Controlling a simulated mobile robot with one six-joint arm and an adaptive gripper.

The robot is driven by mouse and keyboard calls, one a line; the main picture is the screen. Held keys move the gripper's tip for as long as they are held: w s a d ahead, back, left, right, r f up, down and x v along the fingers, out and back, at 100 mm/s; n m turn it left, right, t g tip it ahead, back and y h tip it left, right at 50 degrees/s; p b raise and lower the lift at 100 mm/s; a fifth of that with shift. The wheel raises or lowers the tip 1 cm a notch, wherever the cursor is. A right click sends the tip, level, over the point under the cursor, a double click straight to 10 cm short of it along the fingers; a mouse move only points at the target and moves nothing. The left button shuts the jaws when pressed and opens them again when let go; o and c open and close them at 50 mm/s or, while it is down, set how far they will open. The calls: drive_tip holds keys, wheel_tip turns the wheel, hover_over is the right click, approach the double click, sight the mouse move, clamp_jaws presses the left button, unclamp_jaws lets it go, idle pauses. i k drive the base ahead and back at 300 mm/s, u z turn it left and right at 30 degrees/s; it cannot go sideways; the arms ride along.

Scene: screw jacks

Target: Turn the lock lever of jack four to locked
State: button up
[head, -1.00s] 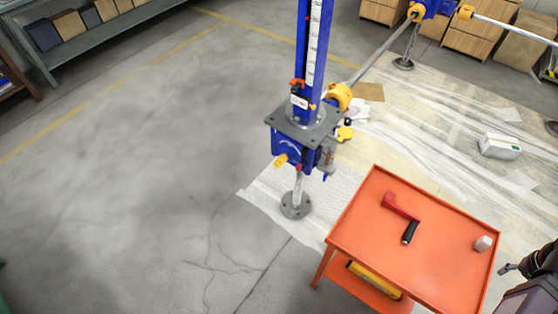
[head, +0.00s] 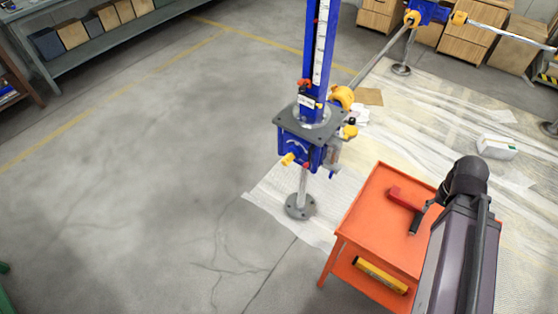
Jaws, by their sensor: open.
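The nearest screw jack (head: 301,146) has a blue housing, a grey top plate and a tall blue column with a white scale. Its number cannot be read. A small red lever (head: 304,83) sits at the column's foot above a white label; whether it is the lock lever, and its setting, is unclear. Yellow-capped parts show on the housing's sides. My gripper (head: 429,207) is partly visible at the end of my dark arm, over the orange cart, right of and apart from the jack. It is open; its fingers are small and partly hidden.
The orange cart (head: 372,213) bears a red crank (head: 403,199) with a black handle; my arm hides its right part. A yellow level (head: 381,275) lies on the lower shelf. Another jack (head: 428,12) stands at the back, joined by a shaft (head: 379,64). Floor at left is clear.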

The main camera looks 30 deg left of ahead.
sight(312, 148)
drive_tip(key=u, duration=1.1)
drive_tip(key=k, duration=1)
drive_tip(key=z, duration=0.05)
drive_tip(key=i, duration=0.95)
drive_tip(key=u, duration=0.05)
